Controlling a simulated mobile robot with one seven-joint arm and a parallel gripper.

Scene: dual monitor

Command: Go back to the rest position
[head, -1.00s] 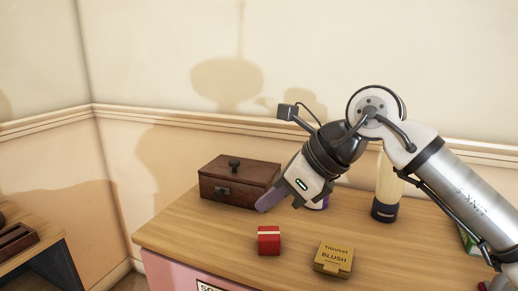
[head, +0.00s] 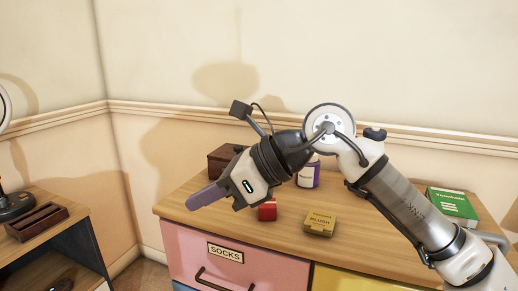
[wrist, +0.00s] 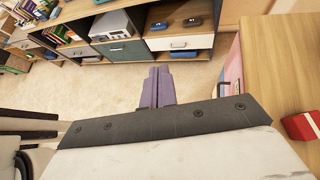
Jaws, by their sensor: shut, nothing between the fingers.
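My gripper (head: 192,203) is in the head view, above the left front of the dresser top (head: 380,225), pointing left and slightly down. Its purple fingers are together with nothing between them. In the wrist view my gripper (wrist: 157,75) shows closed fingers over the carpet, left of the dresser's edge. My arm reaches in from the right and partly hides the dark wooden box (head: 222,158) and the red box (head: 267,211).
A yellow blush box (head: 320,222), a purple-labelled bottle (head: 309,173) and a green box (head: 453,205) stand on the dresser. A pink drawer marked SOCKS (head: 232,258) is below. A second wooden table (head: 45,232) stands left. The wrist view shows open carpet (wrist: 75,90) and low shelves (wrist: 120,50).

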